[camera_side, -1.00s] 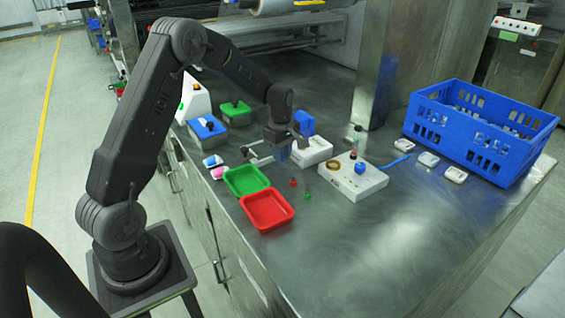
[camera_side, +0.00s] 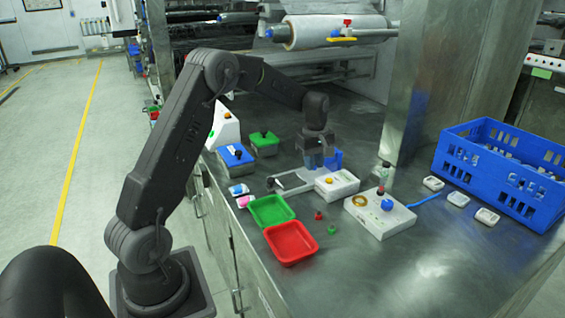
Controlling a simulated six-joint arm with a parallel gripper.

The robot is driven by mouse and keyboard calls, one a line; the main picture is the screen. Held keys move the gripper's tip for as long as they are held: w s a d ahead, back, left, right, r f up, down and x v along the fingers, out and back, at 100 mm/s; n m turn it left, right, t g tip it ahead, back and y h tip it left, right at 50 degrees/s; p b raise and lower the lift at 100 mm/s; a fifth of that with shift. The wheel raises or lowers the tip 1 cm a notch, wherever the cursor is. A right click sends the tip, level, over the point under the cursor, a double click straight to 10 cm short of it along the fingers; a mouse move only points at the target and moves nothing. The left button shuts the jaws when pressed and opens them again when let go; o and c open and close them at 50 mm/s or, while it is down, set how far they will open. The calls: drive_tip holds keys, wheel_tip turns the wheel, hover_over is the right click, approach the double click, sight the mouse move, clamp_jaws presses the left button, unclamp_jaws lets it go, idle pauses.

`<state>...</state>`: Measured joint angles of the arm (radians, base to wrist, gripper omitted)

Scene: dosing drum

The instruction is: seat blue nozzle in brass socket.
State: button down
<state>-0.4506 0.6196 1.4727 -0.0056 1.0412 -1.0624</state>
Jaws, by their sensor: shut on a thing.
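My gripper (camera_side: 313,160) points down above the table, left of a small light box. It is shut on a small blue-grey piece that I take for the blue nozzle; its outline blends with the fingers and its tip is hard to make out. A brass ring (camera_side: 359,201), which looks like the brass socket, lies on top of a white box (camera_side: 378,221) to the right and nearer the camera. Nothing is seen in the ring. My gripper is clearly apart from it. A round blue knob (camera_side: 387,204) stands on the same box, right of the ring.
The light box (camera_side: 337,184) and a blue block (camera_side: 333,158) stand close by my gripper. A grey fixture (camera_side: 291,183) is just left. Green (camera_side: 271,211) and red (camera_side: 291,243) trays lie in front. A blue crate (camera_side: 500,175) is at right. The right foreground is clear.

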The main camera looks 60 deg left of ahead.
sight(359, 202)
drive_tip(key=w+d+m, duration=0.1)
drive_tip(key=w+d, duration=0.2)
drive_tip(key=w+d+m, duration=0.1)
drive_tip(key=w+d, duration=0.2)
drive_tip(key=d, duration=0.1)
drive_tip(key=w+d+m, duration=0.1)
drive_tip(key=w+d, duration=0.2)
drive_tip(key=d, duration=0.1)
drive_tip(key=shift+w+d+f, duration=0.1)
drive_tip(key=shift+d+f, duration=0.05)
drive_tip(key=shift+f, duration=0.25)
drive_tip(key=shift+d+f, duration=0.1)
drive_tip(key=shift+f, duration=2.55)
drive_tip(key=shift+f, duration=0.85)
